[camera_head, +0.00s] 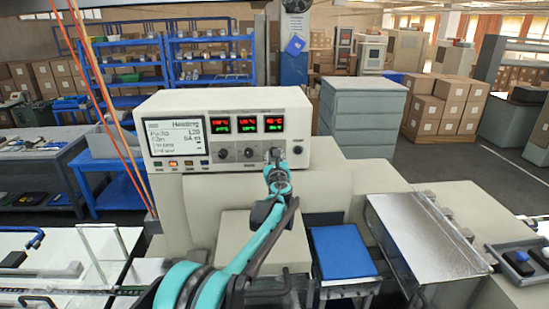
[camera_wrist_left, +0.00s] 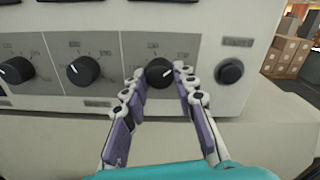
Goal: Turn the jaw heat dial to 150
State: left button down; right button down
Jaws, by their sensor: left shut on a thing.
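Three black dials sit in a row on the machine's grey control panel; their labels are too small to read, so I cannot tell which is marked jaw heat. My left gripper (camera_head: 275,157) is at the right-hand dial (camera_wrist_left: 159,73). In the left wrist view its two fingers (camera_wrist_left: 160,76) are shut on that dial from both sides. Its white pointer mark points to the upper right. The middle dial (camera_wrist_left: 83,70) and the left dial (camera_wrist_left: 17,70) stand free. My right gripper is not in view.
A round black button (camera_wrist_left: 230,71) lies just right of the held dial. Above the dials are three red-and-green displays (camera_head: 246,124); a screen (camera_head: 176,138) is at the left. A blue pad (camera_head: 342,251) and a metal cover (camera_head: 425,240) lie lower right.

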pick_arm(q)
jog(key=shift+f+m, duration=0.1)
jog(key=shift+m, duration=0.6)
jog(key=c, duration=1.2)
grip_release()
jog(key=s, duration=0.4)
jog(key=s+d, duration=0.1)
jog(key=s, duration=0.7)
jog(key=shift+d, duration=0.15)
